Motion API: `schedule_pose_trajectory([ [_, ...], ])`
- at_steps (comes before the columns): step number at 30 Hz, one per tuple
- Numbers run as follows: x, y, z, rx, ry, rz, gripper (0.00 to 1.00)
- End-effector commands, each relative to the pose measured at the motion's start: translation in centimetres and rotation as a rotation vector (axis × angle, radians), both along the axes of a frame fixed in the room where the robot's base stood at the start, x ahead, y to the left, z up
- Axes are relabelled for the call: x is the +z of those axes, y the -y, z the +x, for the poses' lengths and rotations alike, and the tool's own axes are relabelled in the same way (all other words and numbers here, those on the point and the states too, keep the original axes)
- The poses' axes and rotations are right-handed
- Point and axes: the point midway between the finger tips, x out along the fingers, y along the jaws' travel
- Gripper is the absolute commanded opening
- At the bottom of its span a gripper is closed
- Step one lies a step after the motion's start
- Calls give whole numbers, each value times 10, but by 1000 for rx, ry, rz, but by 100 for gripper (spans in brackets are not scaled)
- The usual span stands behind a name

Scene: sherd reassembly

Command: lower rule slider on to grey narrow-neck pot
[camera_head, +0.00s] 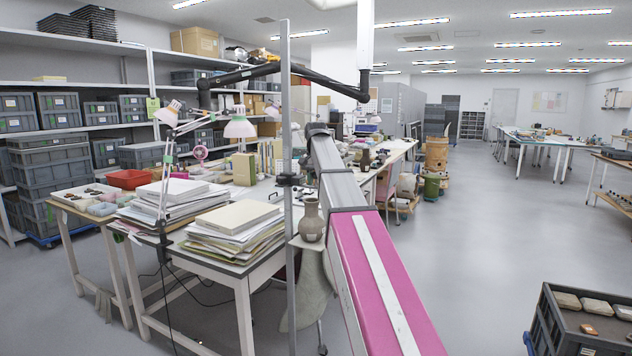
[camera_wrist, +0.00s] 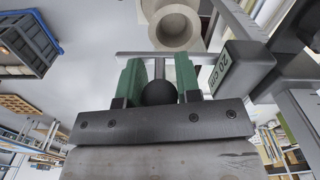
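The rule is an upright grey metal post (camera_head: 288,100) left of my arm in the head view. Its dark slider (camera_head: 288,180) sits partway up, above the level of the pot. In the wrist view the slider is a dark block (camera_wrist: 240,68) labelled "20 cm", with a round black knob (camera_wrist: 158,93). My gripper (camera_wrist: 158,80) has its green fingers on both sides of the knob, seemingly closed on it. The grey narrow-neck pot (camera_head: 311,222) stands upright beside the post, below the slider; its round mouth (camera_wrist: 174,25) shows in the wrist view. My arm hides the gripper in the head view.
A white table (camera_head: 215,268) with paper stacks (camera_head: 236,226) and lamps stands behind and left of the post. A dark crate (camera_head: 560,325) with flat pieces is at the lower right. The floor (camera_head: 480,230) right of my arm is mostly clear.

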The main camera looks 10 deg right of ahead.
Motion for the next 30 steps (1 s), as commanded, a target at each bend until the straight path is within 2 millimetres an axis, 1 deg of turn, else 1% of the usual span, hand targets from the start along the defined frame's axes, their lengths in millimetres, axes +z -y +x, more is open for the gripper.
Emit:
schedule_pose_trajectory([
  [5,-3,0,0,0,-1,0,0],
  [8,-13,0,-1,0,-2,0,0],
  [12,-34,0,-1,0,-2,0,0],
  [15,-45,0,-1,0,-2,0,0],
  [24,-48,0,-1,0,-1,0,0],
  [25,-48,0,-1,0,-1,0,41],
  [26,-48,0,-1,0,-1,0,51],
  [27,-47,0,-1,0,-1,0,57],
  [30,-47,0,0,0,-1,0,57],
])
